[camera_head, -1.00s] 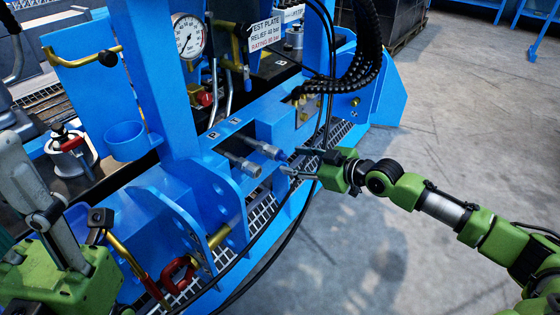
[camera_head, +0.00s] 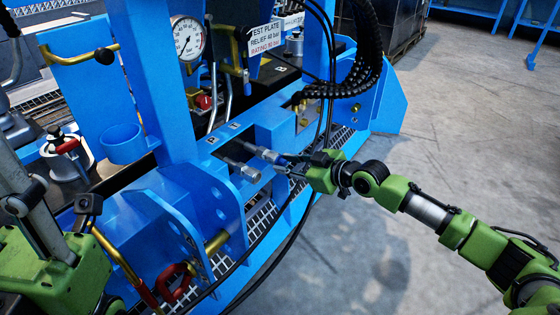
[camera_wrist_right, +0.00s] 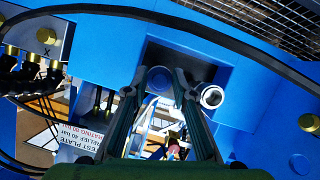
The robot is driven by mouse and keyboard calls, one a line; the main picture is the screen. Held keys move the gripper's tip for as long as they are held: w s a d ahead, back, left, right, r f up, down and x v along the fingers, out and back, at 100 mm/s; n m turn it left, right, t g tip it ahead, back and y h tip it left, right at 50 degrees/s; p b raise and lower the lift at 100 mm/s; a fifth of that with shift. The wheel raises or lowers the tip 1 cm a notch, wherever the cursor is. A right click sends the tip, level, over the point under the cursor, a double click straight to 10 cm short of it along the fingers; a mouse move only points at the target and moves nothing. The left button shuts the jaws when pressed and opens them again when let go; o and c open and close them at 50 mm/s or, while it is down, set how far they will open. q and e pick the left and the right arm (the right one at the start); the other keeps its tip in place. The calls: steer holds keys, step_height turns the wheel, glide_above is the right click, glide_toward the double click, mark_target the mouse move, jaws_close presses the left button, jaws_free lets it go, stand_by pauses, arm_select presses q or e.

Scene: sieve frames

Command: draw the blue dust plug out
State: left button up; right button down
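The blue dust plug (camera_wrist_right: 158,81) shows end-on in the right wrist view, as a round blue face between my right fingers. In the head view it sits at the end of the silver T coupling (camera_head: 259,151), mostly hidden by the fingers. My right gripper (camera_head: 288,164) is at that coupling, one finger on each side of the plug. A small gap seems to remain; firm contact is not visible. The silver P coupling (camera_head: 245,171) stands beside it, its open end (camera_wrist_right: 212,97) free. My left gripper is not clearly shown; only parts of my left arm appear at lower left.
A blue steel frame (camera_head: 190,215) surrounds the couplings. Black hoses (camera_head: 325,95) hang close behind my right gripper, and one crosses the wrist view. A gauge (camera_head: 188,38), a test plate sign (camera_head: 268,38) and a red shackle (camera_head: 175,281) are nearby. The floor (camera_head: 455,120) at right is clear.

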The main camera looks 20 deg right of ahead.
steer(key=shift+s+d, duration=0.1)
steer(key=shift+s+d+p, duration=0.4)
steer(key=shift+s+d, duration=0.6)
steer(key=shift+s, duration=0.3)
